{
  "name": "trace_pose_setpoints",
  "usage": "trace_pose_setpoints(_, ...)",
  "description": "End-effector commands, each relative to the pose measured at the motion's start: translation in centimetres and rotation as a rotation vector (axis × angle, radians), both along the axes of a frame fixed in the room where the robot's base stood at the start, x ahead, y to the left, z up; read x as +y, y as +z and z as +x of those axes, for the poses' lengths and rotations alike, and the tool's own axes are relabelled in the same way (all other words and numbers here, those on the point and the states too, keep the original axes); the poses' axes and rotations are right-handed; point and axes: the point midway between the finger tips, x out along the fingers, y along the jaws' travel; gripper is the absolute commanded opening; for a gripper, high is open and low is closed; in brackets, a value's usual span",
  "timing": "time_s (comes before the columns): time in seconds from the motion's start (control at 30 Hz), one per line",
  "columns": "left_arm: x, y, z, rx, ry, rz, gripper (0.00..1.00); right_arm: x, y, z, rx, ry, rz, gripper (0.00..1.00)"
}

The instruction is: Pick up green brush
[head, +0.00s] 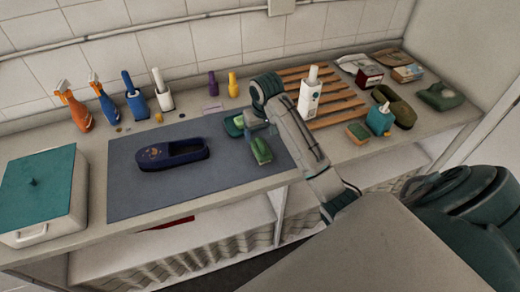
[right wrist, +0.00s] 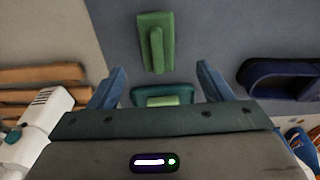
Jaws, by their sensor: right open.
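The green brush (head: 262,151) lies on the grey-blue mat (head: 130,199), near the mat's right part in the head view. In the right wrist view the green brush (right wrist: 155,42) lies ahead of the fingertips, its raised handle facing up, apart from both fingers. My right gripper (right wrist: 160,78) is open and empty above the counter, its blue fingers spread. In the head view the right arm partly hides the gripper. A teal dish with a light green block (right wrist: 163,97) lies between the fingers and the palm in the wrist view. My left gripper is not in view.
A white bottle (head: 310,92) stands on a wooden rack (head: 340,105) to the right. A teal-lidded box (head: 38,190) stands at far left. Several bottles and brushes line the wall.

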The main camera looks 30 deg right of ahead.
Motion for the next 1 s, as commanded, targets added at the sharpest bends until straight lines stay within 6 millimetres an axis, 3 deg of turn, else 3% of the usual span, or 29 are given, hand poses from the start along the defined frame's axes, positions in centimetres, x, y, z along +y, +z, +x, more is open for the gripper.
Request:
trace_pose_setpoints(0.07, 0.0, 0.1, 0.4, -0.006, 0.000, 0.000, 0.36, -0.4, 0.9, 0.7, 0.003, -0.011, 0.004, 0.73)
trace_pose_setpoints(0.17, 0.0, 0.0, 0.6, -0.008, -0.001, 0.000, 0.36, -0.5, 0.6, 1.0, 0.008, -0.015, 0.007, 0.73)
trace_pose_setpoints(0.3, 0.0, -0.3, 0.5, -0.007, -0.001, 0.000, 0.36, -0.5, -1.6, 1.2, 0.011, -0.015, 0.008, 0.73)
trace_pose_setpoints(0.57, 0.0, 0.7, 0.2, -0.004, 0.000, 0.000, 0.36, -0.6, -4.2, 1.6, 0.009, -0.015, 0.008, 0.73)
trace_pose_setpoints(0.83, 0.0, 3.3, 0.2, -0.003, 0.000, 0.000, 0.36, -0.7, -7.0, 1.5, 0.012, -0.015, 0.008, 0.73)
trace_pose_setpoints(1.0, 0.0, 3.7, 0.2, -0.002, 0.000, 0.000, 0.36, -0.8, -9.1, 1.9, 0.009, -0.014, 0.007, 0.73)
